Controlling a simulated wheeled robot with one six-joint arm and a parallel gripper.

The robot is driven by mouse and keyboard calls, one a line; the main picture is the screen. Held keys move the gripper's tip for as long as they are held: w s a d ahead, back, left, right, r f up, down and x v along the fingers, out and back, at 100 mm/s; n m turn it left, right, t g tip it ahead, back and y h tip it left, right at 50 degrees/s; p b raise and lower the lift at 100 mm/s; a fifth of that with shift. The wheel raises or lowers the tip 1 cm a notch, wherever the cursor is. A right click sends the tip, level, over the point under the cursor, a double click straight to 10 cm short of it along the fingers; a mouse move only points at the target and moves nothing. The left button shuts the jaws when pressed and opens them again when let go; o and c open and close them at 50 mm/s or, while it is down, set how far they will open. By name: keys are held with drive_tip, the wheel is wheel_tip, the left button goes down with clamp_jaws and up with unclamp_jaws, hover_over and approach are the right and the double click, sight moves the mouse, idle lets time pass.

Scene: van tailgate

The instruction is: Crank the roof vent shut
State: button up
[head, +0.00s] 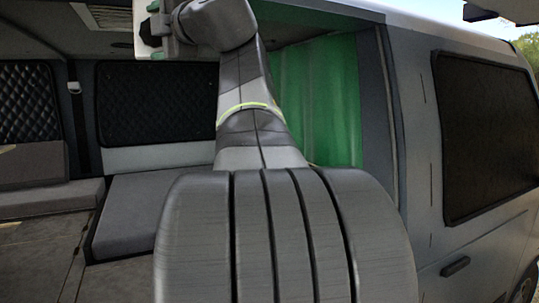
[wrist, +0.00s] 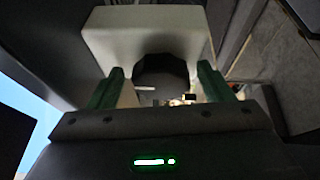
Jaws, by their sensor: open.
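My gripper (head: 150,30) is raised near the ceiling at the top of the head view, mostly cut off or hidden by my arm. In the wrist view my gripper (wrist: 160,74) has its two green-sided fingers apart. A pale, blocky U-shaped housing (wrist: 140,30) lies just beyond the fingertips. A dark rounded shape (wrist: 162,75) shows between the fingers; I cannot tell whether it is the crank knob or whether the fingers touch it. A pale-framed slatted panel (head: 108,18), possibly the roof vent, is in the ceiling at upper left. No crank handle shows clearly.
A grey bench (head: 135,205) and dark quilted window covers (head: 155,102) line the van's inside. A green curtain (head: 320,100) hangs right of my arm. The van's outer side (head: 455,225) with a dark window (head: 485,130) stands at right.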

drive_tip(key=shift+s+a+f+m+t+h+b, duration=0.2)
drive_tip(key=shift+m+t, duration=0.85)
drive_tip(key=shift+m, duration=1.5)
drive_tip(key=shift+w+d+r+m+t+h+b, duration=0.1)
drive_tip(key=shift+m+t+h, duration=0.25)
drive_tip(key=shift+m+t, duration=1.4)
drive_tip(key=shift+s+a+f+m+t+h+b, duration=0.15)
drive_tip(key=shift+m+t+h, duration=0.15)
drive_tip(key=shift+m, duration=3)
drive_tip(key=shift+d, duration=0.15)
